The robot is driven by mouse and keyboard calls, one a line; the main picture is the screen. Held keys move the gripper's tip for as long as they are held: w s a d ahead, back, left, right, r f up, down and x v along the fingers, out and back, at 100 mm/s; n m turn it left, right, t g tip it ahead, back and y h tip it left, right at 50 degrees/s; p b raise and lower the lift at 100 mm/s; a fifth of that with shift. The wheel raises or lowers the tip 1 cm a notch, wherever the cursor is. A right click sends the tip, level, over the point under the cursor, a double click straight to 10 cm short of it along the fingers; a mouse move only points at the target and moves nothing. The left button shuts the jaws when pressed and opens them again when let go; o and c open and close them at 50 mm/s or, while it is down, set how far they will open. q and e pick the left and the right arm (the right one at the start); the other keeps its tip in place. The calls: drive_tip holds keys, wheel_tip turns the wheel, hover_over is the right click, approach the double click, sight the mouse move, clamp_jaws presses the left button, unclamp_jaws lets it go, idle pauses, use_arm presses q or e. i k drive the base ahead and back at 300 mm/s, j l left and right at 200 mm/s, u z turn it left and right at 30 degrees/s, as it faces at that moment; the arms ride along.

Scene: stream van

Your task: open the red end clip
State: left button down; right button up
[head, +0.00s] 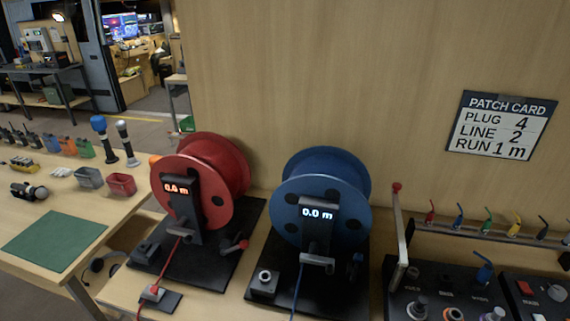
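The red reel (205,168) stands on a black base at the middle left, with a display reading 0.0 m. A thin red cable (172,262) runs from its front post down to a small red clip-like block (153,293) on a dark plate near the bottom edge. This looks like the red end clip; it is too small to tell whether it is shut or open. The cable seems to go on past it, out of the bottom of the picture. Neither of my grippers is in view.
The blue reel (321,200) stands to the right, also reading 0.0 m. A metal lever (400,240) with a red knob rises beside a dark control panel. A patch card (501,126) hangs on the wall. The left table holds microphones, small bins and a green mat (54,241).

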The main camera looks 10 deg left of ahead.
sight(153, 293)
drive_tip(key=u, duration=0.45)
drive_tip(key=j+u, duration=0.15)
drive_tip(key=u, duration=0.75)
